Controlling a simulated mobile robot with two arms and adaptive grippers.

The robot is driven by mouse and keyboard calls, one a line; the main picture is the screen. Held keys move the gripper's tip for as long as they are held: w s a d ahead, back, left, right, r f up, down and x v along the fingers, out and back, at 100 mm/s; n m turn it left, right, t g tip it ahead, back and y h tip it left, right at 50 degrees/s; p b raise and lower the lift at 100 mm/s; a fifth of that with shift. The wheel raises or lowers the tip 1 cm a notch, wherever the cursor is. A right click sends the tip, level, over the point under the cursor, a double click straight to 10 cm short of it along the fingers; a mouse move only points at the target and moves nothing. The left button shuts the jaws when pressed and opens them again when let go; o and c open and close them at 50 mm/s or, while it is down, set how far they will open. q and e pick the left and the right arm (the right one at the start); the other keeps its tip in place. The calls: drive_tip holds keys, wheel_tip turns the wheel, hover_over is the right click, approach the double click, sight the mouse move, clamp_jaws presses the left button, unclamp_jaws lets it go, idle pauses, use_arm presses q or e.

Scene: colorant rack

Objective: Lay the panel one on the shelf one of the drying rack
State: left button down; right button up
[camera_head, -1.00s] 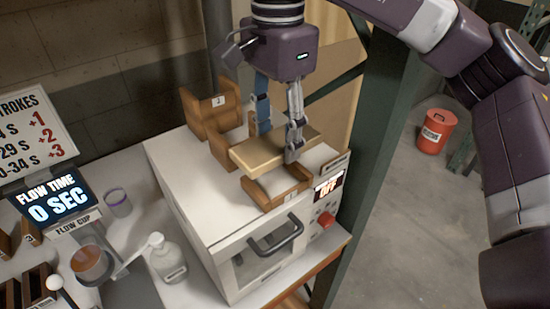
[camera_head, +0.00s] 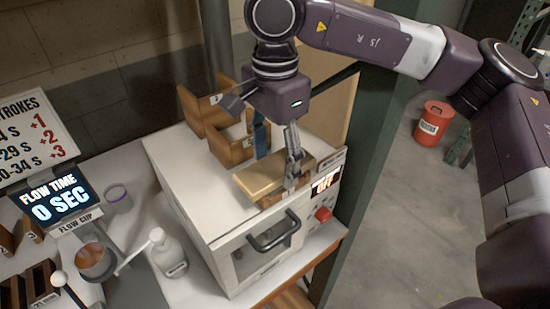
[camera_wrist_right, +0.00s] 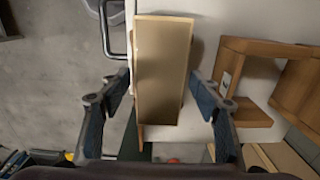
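Panel one (camera_head: 275,178) is a flat tan rectangular board. It lies low over shelf one (camera_head: 270,201) of the drying rack, which it mostly covers; only some brown wood shows below its front edge. In the right wrist view the panel (camera_wrist_right: 163,70) fills the space between the fingers. My right gripper (camera_head: 278,158) is above the panel, one finger on each side. The right wrist view shows my right gripper (camera_wrist_right: 161,93) open, with a gap between each fingertip and the panel's long edges. My left gripper is not in view.
Wooden shelf two (camera_head: 205,110) stands behind on the white oven top (camera_head: 185,160). The oven's handle (camera_head: 273,238) and red button (camera_head: 323,214) are at the front. A white bottle (camera_head: 168,252), a flow cup (camera_head: 95,260) and a screen (camera_head: 55,200) are at left. A green post (camera_head: 375,150) stands right.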

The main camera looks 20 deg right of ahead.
sight(275, 166)
drive_tip(key=shift+o, duration=0.2)
drive_tip(key=shift+r, duration=0.1)
drive_tip(key=shift+r, duration=0.2)
wheel_tip(275, 166, up, 12)
drive_tip(key=b, duration=0.1)
drive_tip(key=shift+f, duration=0.15)
idle(0.5)
